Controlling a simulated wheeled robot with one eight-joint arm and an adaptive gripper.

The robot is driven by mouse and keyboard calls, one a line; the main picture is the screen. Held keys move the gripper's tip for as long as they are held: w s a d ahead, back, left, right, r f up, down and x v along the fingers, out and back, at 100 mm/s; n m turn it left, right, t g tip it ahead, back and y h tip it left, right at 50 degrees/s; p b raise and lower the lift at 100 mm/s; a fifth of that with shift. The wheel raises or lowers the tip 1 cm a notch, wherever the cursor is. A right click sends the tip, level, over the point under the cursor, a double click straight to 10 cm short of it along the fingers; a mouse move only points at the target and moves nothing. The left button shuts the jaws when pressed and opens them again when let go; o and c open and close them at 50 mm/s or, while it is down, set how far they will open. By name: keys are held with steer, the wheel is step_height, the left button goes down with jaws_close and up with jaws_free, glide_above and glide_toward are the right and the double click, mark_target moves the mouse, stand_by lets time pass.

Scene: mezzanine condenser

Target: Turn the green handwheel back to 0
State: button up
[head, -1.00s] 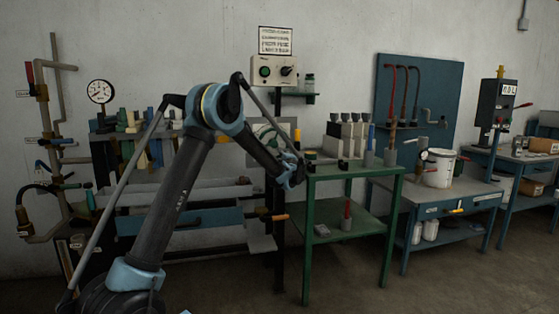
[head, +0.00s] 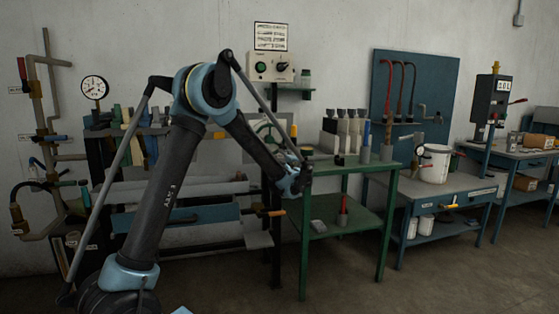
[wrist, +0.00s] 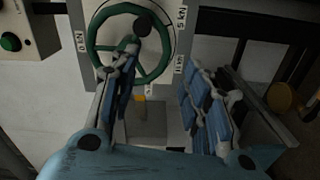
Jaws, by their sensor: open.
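In the head view the handwheel (head: 257,131) is partly hidden behind my arm. My gripper (wrist: 163,60) is open with nothing between its fingers. In the wrist view its left finger overlaps the lower part of the wheel; I cannot tell whether it touches. The right finger is to the right, below the 1 kN mark. My gripper (head: 298,180) is near the green table's left edge.
A control box (head: 271,68) with a green button is on the wall above the wheel. The green table (head: 375,176) at the right bears grey blocks. A rack with a blue tray (head: 170,222) stands behind my arm at the left. Floor at the front right is clear.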

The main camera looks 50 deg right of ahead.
steer(key=shift+s+a, duration=0.1)
steer(key=shift+c, duration=0.6)
steer(key=shift+f, duration=0.1)
steer(key=c, duration=0.4)
steer(key=w+f+g, duration=0.1)
steer(key=w+d+f+g, duration=0.1)
steer(key=f, duration=0.1)
steer(key=w+f+m+h, duration=0.1)
steer(key=f, duration=0.1)
steer(key=shift+w+d+f+g, duration=0.1)
steer(key=shift+w+d+g, duration=0.1)
steer(key=shift+g, duration=0.2)
jaws_close()
step_height(320, 180, down, 4)
steer(key=w+m+g+h, duration=0.1)
steer(key=w+g+h, duration=0.2)
steer(key=g, duration=0.1)
steer(key=w+a+r+g+h, duration=0.3)
steer(key=w+a+r+h, duration=0.2)
steer(key=a+h, duration=0.15)
steer(key=s+d+r, duration=0.1)
steer(key=d+r, duration=0.3)
steer(key=d, duration=0.7)
steer(key=shift+r+m, duration=0.25)
steer(key=shift+m, duration=0.15)
